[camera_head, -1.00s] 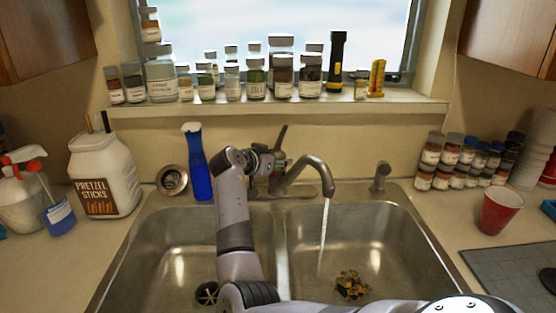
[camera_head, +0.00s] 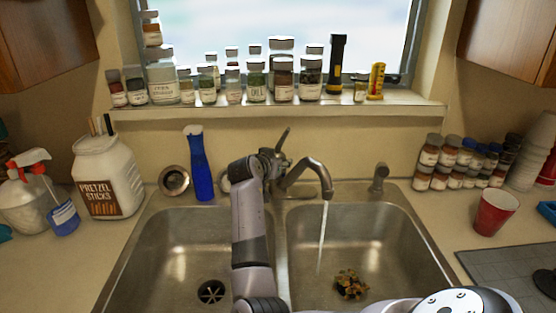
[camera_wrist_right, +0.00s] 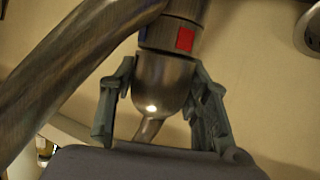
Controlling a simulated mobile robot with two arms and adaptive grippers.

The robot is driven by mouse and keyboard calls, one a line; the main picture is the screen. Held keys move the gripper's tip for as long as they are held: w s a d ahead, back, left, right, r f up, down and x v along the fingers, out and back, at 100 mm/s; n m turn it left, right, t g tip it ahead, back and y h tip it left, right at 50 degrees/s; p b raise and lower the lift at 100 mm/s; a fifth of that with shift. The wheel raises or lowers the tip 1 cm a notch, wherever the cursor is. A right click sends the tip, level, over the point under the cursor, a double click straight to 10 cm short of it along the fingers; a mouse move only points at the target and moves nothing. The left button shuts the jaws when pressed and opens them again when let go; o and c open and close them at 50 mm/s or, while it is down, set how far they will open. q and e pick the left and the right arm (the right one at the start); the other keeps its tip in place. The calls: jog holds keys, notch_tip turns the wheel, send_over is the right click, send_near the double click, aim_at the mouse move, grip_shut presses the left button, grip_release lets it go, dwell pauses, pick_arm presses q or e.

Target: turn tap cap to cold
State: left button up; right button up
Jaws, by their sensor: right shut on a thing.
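The metal tap (camera_head: 310,168) stands behind the double sink, its spout over the right basin with water running. Its lever handle (camera_head: 282,138) points up and slightly right in the head view. My right gripper (camera_head: 266,164) is at the tap body. In the wrist view, the rounded tap cap (camera_wrist_right: 163,82) sits between the two fingers of my right gripper (camera_wrist_right: 164,70), which is shut on it. A red mark (camera_wrist_right: 185,39) and a partly hidden blue mark (camera_wrist_right: 143,33) show on the collar beside the cap. My left gripper is not in view.
A blue bottle (camera_head: 201,165) stands close left of the tap. A small side fitting (camera_head: 378,178) is to the right. Many jars line the window sill (camera_head: 300,111) above. The left basin (camera_head: 180,245) is clear.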

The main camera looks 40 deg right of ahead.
jog(key=o, duration=0.9)
jog(key=v, duration=0.7)
jog(key=shift+s+a, duration=0.1)
jog(key=shift+a, duration=0.05)
